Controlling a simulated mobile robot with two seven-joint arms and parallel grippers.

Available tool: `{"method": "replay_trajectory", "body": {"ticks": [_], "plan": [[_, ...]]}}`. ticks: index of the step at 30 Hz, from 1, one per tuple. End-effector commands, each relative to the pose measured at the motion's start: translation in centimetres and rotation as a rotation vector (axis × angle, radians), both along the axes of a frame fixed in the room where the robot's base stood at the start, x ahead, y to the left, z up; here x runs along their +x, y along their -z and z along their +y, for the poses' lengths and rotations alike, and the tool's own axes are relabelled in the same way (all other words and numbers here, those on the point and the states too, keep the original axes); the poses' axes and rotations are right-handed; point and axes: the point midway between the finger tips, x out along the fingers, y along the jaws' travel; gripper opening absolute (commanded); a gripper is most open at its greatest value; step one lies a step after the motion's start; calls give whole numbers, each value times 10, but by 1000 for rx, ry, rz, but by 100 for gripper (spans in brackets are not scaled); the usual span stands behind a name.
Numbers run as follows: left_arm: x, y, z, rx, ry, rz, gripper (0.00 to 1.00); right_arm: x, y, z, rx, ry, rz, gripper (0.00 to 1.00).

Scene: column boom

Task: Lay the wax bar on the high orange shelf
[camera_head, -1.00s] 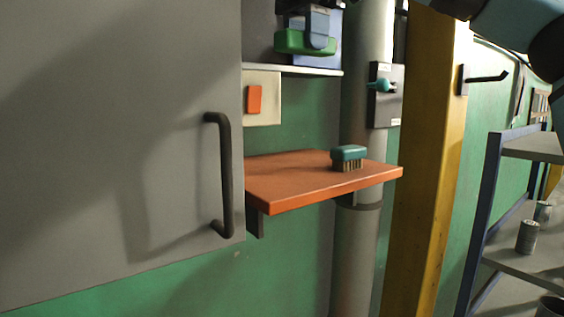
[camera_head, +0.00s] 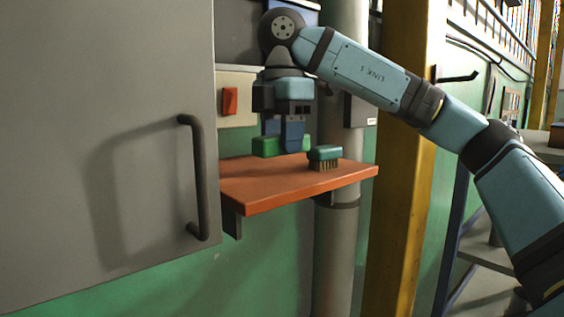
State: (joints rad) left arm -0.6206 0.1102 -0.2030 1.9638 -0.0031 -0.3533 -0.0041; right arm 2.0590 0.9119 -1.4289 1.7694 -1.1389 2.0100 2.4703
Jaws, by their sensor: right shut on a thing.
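The wax bar, a green block (camera_head: 266,147), is in my right gripper (camera_head: 291,146). The gripper points down, with its blue fingers shut on the bar. The bar is level, over the back part of the orange shelf (camera_head: 270,190). I cannot tell whether it touches the shelf or is slightly above it. A teal-backed brush (camera_head: 324,154) stands on the shelf close to the right of the bar. My left gripper is not in view.
A grey cabinet door (camera_head: 100,120) with a dark handle (camera_head: 196,175) fills the left side. A grey pipe (camera_head: 336,250) and a yellow post (camera_head: 400,210) stand on the right. The front left of the orange shelf is clear.

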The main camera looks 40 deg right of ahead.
Motion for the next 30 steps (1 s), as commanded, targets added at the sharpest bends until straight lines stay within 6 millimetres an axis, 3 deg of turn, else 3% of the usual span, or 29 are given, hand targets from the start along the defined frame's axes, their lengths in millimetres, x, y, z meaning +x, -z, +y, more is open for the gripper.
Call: {"method": "replay_trajectory", "body": {"ticks": [13, 26, 27, 30], "plan": [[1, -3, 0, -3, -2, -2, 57, 0, 38, 0, 1, -1, 1, 9], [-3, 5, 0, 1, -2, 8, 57, 0, 44, 0, 0, 0, -1, 9], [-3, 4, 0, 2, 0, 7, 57, 0, 44, 0, 0, 0, -1, 43], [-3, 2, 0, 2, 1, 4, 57, 0, 43, 0, 0, 0, -1, 64]]}}
